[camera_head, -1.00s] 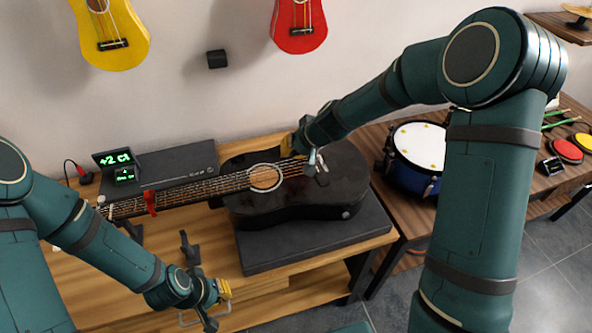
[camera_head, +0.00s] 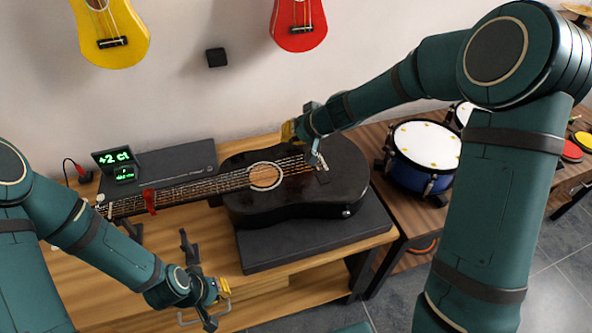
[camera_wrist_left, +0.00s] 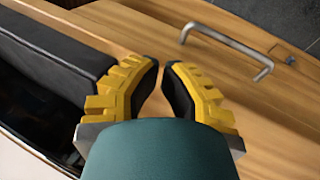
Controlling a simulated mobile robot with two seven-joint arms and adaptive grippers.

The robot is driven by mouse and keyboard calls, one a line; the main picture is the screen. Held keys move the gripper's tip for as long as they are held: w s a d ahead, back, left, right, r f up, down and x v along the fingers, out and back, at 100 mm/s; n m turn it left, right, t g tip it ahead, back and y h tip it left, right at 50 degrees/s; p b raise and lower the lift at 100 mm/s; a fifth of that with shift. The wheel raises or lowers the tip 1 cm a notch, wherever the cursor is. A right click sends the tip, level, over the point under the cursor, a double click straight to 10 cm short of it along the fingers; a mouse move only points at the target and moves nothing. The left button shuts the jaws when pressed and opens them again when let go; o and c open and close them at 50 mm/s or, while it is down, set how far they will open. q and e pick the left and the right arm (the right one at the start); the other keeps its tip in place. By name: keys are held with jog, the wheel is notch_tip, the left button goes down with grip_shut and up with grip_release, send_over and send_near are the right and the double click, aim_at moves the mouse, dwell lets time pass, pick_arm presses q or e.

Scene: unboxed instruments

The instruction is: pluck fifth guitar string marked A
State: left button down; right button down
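A black guitar (camera_head: 345,190) lies face up on a dark grey block, its neck (camera_head: 190,192) pointing left. Its strings (camera_head: 225,184) run over the round soundhole (camera_head: 265,176); string marks are too small to read. My right gripper (camera_head: 290,131) is at the guitar's far edge, just beyond the strings near the soundhole. Its fingertips are small, so its opening is unclear, and contact with a string cannot be told. My left gripper (camera_head: 222,289) is low in front of the table, empty; in the left wrist view (camera_wrist_left: 161,66) its fingertips nearly meet.
A tuner display (camera_head: 115,160) reads "+2 ct" behind the neck, beside a black case (camera_head: 175,163). A red clip (camera_head: 150,201) is on the neck. A blue drum (camera_head: 425,150) stands right. A metal handle (camera_wrist_left: 230,45) is near my left gripper.

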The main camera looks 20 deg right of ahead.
aim_at(296, 170)
jog(key=shift+r, duration=0.2)
pick_arm(q)
jog(key=shift+f, duration=0.15)
pick_arm(e)
jog(key=shift+f, duration=0.15)
